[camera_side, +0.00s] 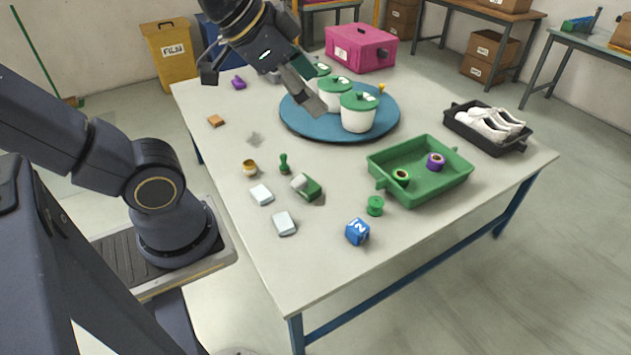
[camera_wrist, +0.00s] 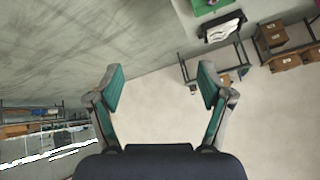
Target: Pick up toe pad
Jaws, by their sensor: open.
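I cannot tell for sure which thing is the toe pad. Two small pale pads lie on the table's near left part: one pad (camera_side: 261,195) and a second pad (camera_side: 285,223) closer to the front. A small grey star-like piece (camera_side: 254,138) lies farther back. My gripper (camera_side: 258,88) is above the back left of the table, well above the surface, with its fingers spread. In the wrist view my gripper (camera_wrist: 160,80) is open and empty, and no pad shows between the fingers.
A blue round turntable (camera_side: 290,115) with white, green-lidded pots (camera_side: 358,113) stands close to my gripper. A green tray (camera_side: 420,190) holds spools. A black tray (camera_side: 460,125) holds white shoes. A blue numbered cube (camera_side: 357,232) and a pink case (camera_side: 360,47) also stand there.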

